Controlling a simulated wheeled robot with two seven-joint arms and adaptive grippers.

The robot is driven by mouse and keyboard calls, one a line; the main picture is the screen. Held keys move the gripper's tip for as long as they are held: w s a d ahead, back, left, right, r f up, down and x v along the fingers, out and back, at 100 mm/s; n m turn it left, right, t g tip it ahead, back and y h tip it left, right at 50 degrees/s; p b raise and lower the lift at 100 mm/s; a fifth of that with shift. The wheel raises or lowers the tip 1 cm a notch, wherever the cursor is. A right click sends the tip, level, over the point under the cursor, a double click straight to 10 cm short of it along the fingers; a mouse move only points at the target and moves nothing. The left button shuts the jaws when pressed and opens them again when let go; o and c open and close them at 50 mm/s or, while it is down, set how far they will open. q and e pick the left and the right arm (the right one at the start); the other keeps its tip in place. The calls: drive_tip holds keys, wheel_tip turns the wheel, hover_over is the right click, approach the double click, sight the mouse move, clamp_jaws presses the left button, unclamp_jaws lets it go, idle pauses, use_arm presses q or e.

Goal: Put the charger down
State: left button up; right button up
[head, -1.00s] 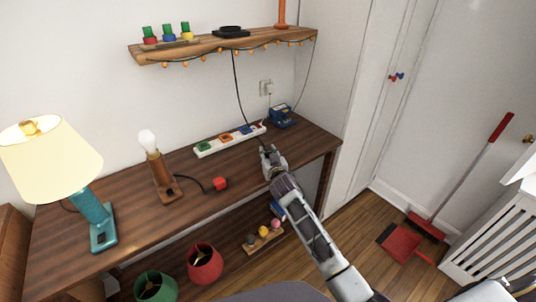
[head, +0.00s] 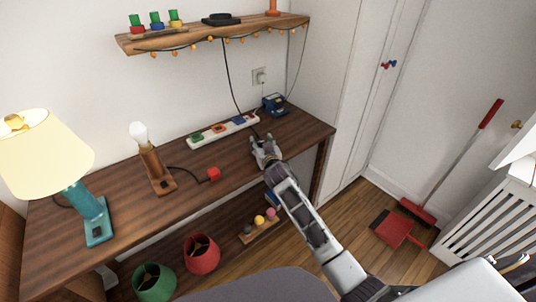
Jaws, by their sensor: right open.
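A blue device with dark parts (head: 275,104), which may be the charger, stands at the back right of the wooden desk (head: 225,180). A dark cord runs up from near it. My right gripper (head: 263,139) is over the desk, in front of the device and close to the right end of the white power strip (head: 217,133). Its fingers are spread and I see nothing held between them. I cannot tell whether its tips touch the desk. My left gripper is not in view.
The shelf (head: 210,38) hangs above.

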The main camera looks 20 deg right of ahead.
drive_tip(key=shift+r, duration=0.45)
drive_tip(key=shift+s+p, duration=0.2)
drive_tip(key=shift+p, duration=0.1)
drive_tip(key=shift+s+a+r, duration=0.1)
drive_tip(key=shift+s+r, duration=0.05)
drive_tip(key=shift+s, duration=0.55)
drive_tip(key=shift+s+r, duration=0.15)
drive_tip(key=shift+s, duration=1)
drive_tip(key=shift+s+r, duration=0.15)
drive_tip(key=shift+s, duration=0.6)
drive_tip(key=shift+s+a+p, duration=0.1)
drive_tip(key=shift+s+p, duration=0.2)
drive_tip(key=shift+s, duration=0.5)
drive_tip(key=shift+s+r, duration=0.25)
drive_tip(key=shift+s, duration=0.85)
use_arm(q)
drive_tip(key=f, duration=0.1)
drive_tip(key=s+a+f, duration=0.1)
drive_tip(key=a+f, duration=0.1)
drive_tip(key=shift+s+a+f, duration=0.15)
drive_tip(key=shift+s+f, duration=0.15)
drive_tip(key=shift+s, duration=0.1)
use_arm(e)
drive_tip(key=shift+s+a+r, duration=0.1)
drive_tip(key=shift+s+r, duration=0.1)
drive_tip(key=shift+s, duration=1)
